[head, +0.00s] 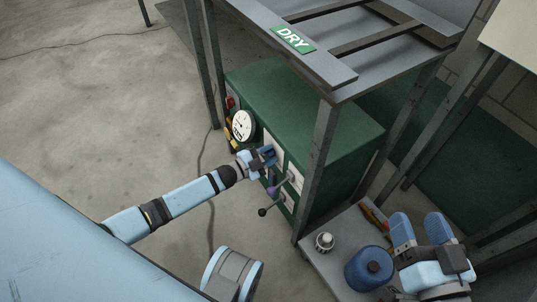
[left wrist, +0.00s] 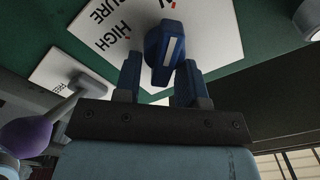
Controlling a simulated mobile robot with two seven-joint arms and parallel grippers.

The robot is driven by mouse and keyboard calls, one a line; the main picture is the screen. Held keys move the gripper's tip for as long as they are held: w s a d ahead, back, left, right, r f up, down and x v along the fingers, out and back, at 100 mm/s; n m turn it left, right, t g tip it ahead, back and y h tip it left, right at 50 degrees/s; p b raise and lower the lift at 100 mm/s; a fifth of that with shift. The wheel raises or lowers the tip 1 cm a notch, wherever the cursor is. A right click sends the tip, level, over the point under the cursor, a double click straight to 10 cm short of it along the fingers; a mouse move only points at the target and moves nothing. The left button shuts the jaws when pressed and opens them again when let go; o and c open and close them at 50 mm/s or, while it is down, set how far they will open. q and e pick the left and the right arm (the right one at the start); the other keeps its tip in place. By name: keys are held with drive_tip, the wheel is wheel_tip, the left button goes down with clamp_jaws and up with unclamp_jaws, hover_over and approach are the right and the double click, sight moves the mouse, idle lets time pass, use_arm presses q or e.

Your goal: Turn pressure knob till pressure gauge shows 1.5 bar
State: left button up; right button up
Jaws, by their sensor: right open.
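The pressure gauge (head: 242,124) is a white round dial on the green cabinet's front; its needle reading is too small to tell. A blue knob with a white stripe (left wrist: 166,48) sits on a white plate lettered "HIGH" and "URE" in the left wrist view. My left gripper (head: 268,156) is at the cabinet front, right of the gauge. In the left wrist view its fingers (left wrist: 158,84) are apart, either side of the knob's near end; contact cannot be told. My right gripper (head: 420,230) is open and empty at the lower right.
A lever with a purple ball (head: 272,191) and one with a black ball (head: 262,212) stick out below my left gripper. A blue canister (head: 362,272) and a small pale round item (head: 325,242) stand on a low grey shelf. The DRY rack (head: 340,80) overhangs the green cabinet (head: 290,100).

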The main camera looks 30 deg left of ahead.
use_arm(q)
drive_tip(key=shift+c, duration=0.9)
drive_tip(key=shift+m, duration=0.3)
drive_tip(key=shift+s+d+f+m, duration=0.1)
drive_tip(key=shift+f+m, duration=0.05)
drive_tip(key=shift+m, duration=0.75)
drive_tip(key=m, duration=0.2)
drive_tip(key=shift+d+f+m+b, duration=0.1)
drive_tip(key=shift+f+m+b, duration=0.15)
drive_tip(key=shift+m+b, duration=0.05)
drive_tip(key=shift+s+f+m+b, duration=0.15)
drive_tip(key=shift+m+b, duration=0.25)
drive_tip(key=shift+m, duration=0.75)
drive_tip(key=shift+w+f+m+b, duration=0.1)
drive_tip(key=shift+f+m+b, duration=0.2)
drive_tip(key=shift+m, duration=0.8)
drive_tip(key=shift+s+f+m+b, duration=0.15)
drive_tip(key=shift+m+b, duration=0.3)
drive_tip(key=shift+m, duration=0.7)
use_arm(e)
drive_tip(key=shift+w+d+f+n+g, duration=0.1)
drive_tip(key=shift+f+n+g, duration=0.1)
drive_tip(key=shift+f, duration=0.4)
drive_tip(key=shift+w+f+n+g, duration=0.1)
drive_tip(key=shift+f+n, duration=0.1)
drive_tip(key=shift+f, duration=0.4)
use_arm(q)
drive_tip(key=shift+w, duration=0.15)
use_arm(e)
drive_tip(key=shift+w, duration=0.15)
